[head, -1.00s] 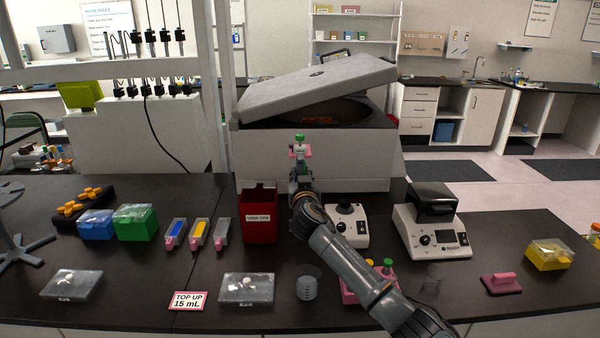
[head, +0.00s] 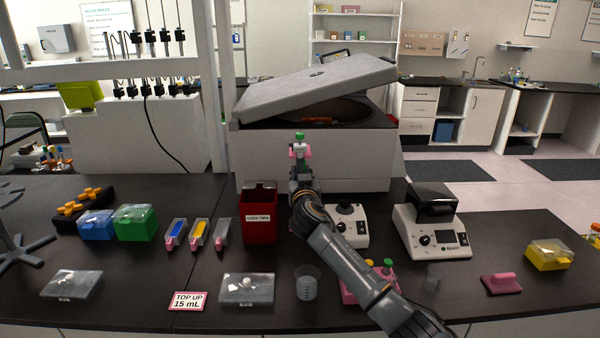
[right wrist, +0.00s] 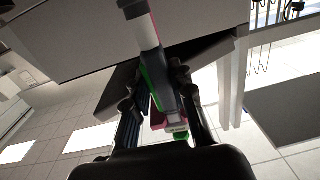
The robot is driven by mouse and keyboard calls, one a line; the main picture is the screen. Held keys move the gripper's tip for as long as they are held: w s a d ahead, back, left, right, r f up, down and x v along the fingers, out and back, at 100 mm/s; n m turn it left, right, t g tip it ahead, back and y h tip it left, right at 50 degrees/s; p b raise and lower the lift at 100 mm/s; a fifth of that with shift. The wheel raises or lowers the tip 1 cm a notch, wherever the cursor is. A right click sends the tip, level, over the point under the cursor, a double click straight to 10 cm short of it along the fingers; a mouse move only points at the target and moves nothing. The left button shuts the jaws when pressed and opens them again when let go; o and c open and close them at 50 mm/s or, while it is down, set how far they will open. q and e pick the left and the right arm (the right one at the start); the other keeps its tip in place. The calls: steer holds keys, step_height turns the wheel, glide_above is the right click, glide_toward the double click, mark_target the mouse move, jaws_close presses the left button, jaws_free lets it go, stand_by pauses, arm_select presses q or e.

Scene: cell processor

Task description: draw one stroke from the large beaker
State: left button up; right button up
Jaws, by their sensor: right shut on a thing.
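My right gripper (head: 300,170) is shut on a pipette (head: 300,150) with a green top and pink and white parts, held upright in front of the large grey machine. In the right wrist view the pipette (right wrist: 143,32) runs between the fingers (right wrist: 157,90), with a pale grey shaft and a green stripe. The large beaker (head: 306,288), clear with markings, stands on the bench's front half, left of my right forearm and well below and nearer than the gripper. My left gripper does not show.
A red used-tips bin (head: 258,222) stands left of my right arm. A pink rack (head: 350,293) with green-capped tubes is partly hidden by the forearm. A clear box (head: 246,297) and a "TOP UP 15 mL" card (head: 188,301) lie left of the large beaker.

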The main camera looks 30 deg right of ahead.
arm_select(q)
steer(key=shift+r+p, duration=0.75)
arm_select(e)
steer(key=v, duration=0.9)
steer(key=shift+w+a, duration=0.1)
steer(key=shift+w, duration=0.1)
